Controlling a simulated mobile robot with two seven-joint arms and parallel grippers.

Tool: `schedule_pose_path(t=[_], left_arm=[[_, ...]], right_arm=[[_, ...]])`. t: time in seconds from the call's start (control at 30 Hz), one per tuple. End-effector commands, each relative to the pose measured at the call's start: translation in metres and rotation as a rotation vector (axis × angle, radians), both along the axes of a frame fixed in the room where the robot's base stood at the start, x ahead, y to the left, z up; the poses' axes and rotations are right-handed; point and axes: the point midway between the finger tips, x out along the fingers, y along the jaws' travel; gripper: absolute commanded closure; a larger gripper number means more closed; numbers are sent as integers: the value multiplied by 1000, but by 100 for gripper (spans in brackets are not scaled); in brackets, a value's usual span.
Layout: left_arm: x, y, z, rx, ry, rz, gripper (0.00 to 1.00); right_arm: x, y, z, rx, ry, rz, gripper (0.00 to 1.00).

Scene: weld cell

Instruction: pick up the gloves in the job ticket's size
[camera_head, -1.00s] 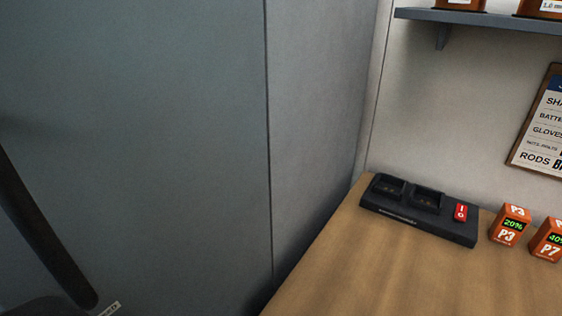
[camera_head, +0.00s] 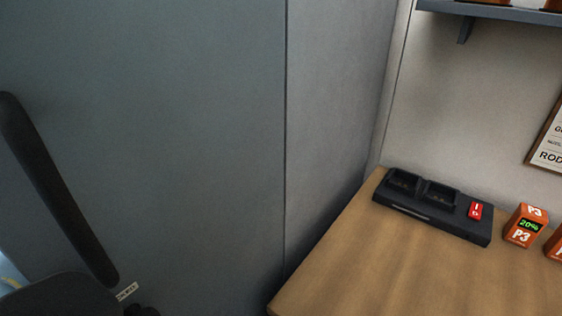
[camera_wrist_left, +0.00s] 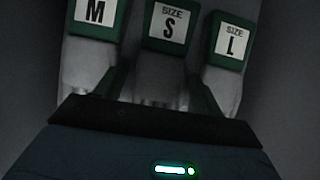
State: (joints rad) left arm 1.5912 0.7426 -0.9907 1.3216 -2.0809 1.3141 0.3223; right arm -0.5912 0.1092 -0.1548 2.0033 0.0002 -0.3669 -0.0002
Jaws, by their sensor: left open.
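In the left wrist view, three gloves hang side by side with green-edged white size tags: the M glove (camera_wrist_left: 95,12) at left, the S glove (camera_wrist_left: 168,28) in the middle, the L glove (camera_wrist_left: 231,42) at right. Below the tags the gloves are pale grey and dim. My left gripper (camera_wrist_left: 160,78) is open, its dark fingers pointing toward the S glove; contact cannot be told. The job ticket (camera_head: 549,140) is cut off at the right edge of the head view, and its glove size is not readable. My right gripper is out of view.
A grey shelf (camera_head: 500,12) is above. A dark rounded bar (camera_head: 55,185) and a small white label (camera_head: 127,291) are at lower left.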

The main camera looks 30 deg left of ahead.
Motion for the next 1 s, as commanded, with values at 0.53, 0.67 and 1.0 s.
schedule_pose_path(t=[0.53, 0.67, 1.0], left_arm=[[8, -1, -13, 0, -1, -1, 49], [8, -1, -13, 0, -1, -1, 66], [8, -1, -8, 0, -4, -1, 73]], right_arm=[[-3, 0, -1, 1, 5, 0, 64], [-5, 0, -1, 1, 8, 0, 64], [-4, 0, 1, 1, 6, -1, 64]])
